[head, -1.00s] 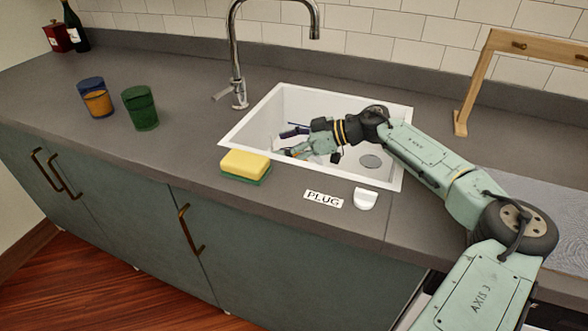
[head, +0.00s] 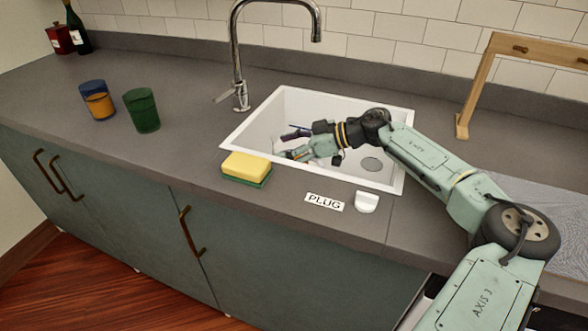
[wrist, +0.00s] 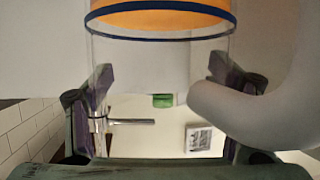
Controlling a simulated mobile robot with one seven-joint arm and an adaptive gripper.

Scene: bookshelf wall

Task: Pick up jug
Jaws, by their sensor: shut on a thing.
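The jug (wrist: 160,18) appears in the wrist view as a clear-walled vessel with an orange part and dark blue lines at the top of the picture. My gripper (wrist: 163,85) has a purple-padded finger on each side of its clear wall and is shut on it. In the head view my gripper (head: 288,144) is down inside the white sink (head: 262,116), towards its left side. The jug is hard to make out there, being clear and partly hidden by my gripper.
A chrome tap (head: 238,60) stands behind the sink. A yellow-green sponge (head: 246,168), a PLUG label (head: 324,202) and a white plug piece (head: 366,202) lie along the front edge. Cups (head: 141,110) stand left; a wooden frame (head: 477,85) stands right.

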